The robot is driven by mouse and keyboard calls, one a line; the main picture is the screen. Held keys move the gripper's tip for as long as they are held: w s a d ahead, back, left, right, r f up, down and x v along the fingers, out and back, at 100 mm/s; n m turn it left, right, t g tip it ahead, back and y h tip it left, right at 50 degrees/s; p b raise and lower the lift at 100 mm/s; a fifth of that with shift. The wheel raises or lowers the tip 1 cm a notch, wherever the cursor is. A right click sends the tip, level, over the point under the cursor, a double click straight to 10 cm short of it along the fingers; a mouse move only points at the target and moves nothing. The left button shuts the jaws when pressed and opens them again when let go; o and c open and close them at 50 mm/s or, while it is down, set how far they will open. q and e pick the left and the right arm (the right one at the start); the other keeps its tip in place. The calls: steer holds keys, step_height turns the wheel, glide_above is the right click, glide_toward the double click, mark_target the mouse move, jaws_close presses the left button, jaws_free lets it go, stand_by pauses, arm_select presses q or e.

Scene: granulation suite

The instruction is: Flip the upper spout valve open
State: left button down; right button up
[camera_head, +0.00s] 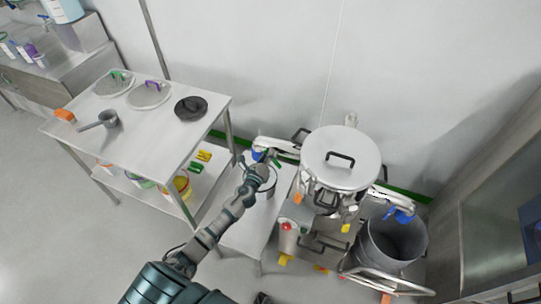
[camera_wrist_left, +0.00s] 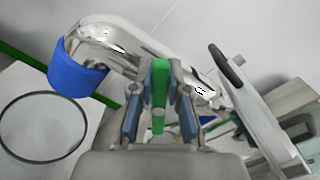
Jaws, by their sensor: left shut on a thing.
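The upper spout (camera_head: 285,146) is a shiny metal pipe with a blue end sleeve, on the left of the lidded vessel (camera_head: 341,160). In the left wrist view the pipe (camera_wrist_left: 103,38) bends down to its blue sleeve (camera_wrist_left: 76,76). The green valve handle (camera_wrist_left: 159,92) stands upright between the fingers of my left gripper (camera_wrist_left: 160,108), which is shut on it. My right gripper is not in view.
A second blue-ended spout (camera_head: 397,205) hangs over a steel drum (camera_head: 392,243) at right. A steel table (camera_head: 150,125) with lids and a scoop stands at left. A bucket rim (camera_wrist_left: 42,127) lies below the upper spout. The wall is close behind.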

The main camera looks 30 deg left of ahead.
arm_select(q)
steer(key=shift+s+a+f+n+b, duration=0.1)
steer(key=shift+a+f+n+b, duration=0.25)
steer(key=shift+n, duration=1.3)
steer(key=shift+a+f+n+b, duration=0.1)
steer(key=shift+f+n+b, duration=0.35)
steer(key=shift+n, duration=1.25)
steer(key=shift+s+a+f+n+b, duration=0.15)
steer(key=shift+f+n, duration=0.45)
steer(key=shift+n, duration=1.05)
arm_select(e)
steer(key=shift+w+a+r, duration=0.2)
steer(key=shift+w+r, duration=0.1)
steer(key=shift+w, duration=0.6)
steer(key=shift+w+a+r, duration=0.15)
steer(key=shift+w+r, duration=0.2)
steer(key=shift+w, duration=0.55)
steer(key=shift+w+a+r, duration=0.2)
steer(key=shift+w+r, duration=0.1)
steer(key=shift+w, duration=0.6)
arm_select(q)
steer(key=shift+w, duration=0.1)
steer(key=shift+f, duration=0.1)
steer(key=c, duration=1.1)
jaws_free()
steer(key=shift+a, duration=0.15)
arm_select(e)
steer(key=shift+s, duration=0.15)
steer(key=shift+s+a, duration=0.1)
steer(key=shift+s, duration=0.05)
